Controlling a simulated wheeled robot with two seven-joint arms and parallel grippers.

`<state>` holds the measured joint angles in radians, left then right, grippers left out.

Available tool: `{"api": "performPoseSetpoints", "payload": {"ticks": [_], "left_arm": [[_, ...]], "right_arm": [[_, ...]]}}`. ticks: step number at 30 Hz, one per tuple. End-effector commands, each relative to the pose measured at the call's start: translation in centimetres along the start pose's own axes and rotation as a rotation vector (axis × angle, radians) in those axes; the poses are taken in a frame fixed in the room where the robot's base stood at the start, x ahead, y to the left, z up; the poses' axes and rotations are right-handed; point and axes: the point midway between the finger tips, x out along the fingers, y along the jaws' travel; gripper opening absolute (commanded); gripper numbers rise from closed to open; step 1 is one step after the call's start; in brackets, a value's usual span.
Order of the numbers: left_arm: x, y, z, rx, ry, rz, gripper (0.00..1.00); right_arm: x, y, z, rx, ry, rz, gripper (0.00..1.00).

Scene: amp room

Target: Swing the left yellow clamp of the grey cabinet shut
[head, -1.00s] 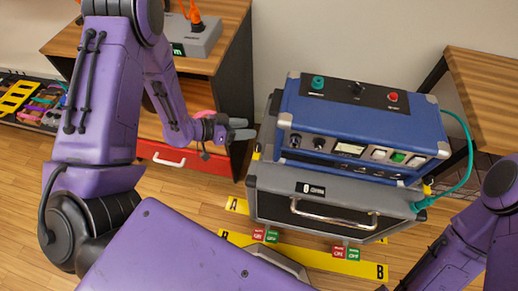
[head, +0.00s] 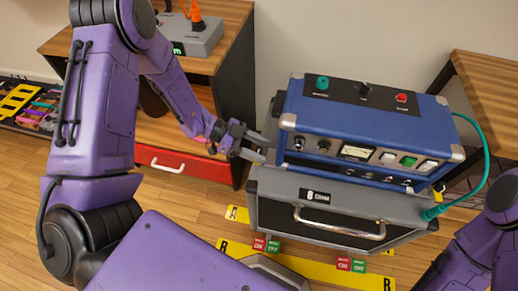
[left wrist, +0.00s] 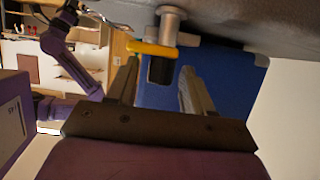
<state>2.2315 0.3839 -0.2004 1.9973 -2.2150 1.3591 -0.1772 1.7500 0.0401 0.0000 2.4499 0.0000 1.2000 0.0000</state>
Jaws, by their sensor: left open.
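The grey cabinet (head: 330,212) stands on the floor with the blue amp (head: 365,125) on top. Its left yellow clamp (left wrist: 152,48) shows in the left wrist view, a yellow bar beside a grey metal post. In the head view this clamp is hidden by my left gripper (head: 257,146). The left gripper is open at the cabinet's upper left corner. In the left wrist view its two fingers (left wrist: 160,85) point toward the clamp, with the yellow bar near the tips; contact cannot be told. The right yellow clamp (head: 439,188) partly shows. My right gripper is out of view.
A teal cable (head: 484,165) loops at the cabinet's right. A wooden bench (head: 225,75) with a red drawer (head: 185,164) stands left, a wooden table (head: 492,95) right. Yellow floor strips (head: 345,276) and red and green blocks (head: 344,264) lie in front.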

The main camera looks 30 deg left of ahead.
Motion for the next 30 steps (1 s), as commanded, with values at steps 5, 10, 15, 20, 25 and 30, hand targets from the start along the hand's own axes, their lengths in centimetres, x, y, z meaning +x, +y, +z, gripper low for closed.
{"api": "performPoseSetpoints", "payload": {"ticks": [5, 10, 15, 20, 25, 30], "left_arm": [[0.5, 0.0, 0.0, 0.0, -0.001, 0.001, 0.51], [0.5, 0.0, 0.0, 0.0, 0.0, 0.001, 0.38], [0.5, 0.0, 0.0, 0.0, 0.0, 0.001, 0.0], [0.5, 0.1, -0.1, -0.003, 0.0, -0.005, 0.0], [0.4, 0.0, -0.2, -0.021, 0.001, -0.045, 0.0], [0.3, 0.1, -0.3, -0.06, 0.0, -0.133, 0.0]], "right_arm": [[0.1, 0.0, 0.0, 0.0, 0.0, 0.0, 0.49], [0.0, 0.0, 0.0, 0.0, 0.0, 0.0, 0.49], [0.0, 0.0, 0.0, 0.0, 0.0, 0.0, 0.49], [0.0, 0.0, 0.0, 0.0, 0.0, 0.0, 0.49], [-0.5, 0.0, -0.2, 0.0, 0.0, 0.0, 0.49], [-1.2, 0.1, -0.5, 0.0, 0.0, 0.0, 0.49]]}}
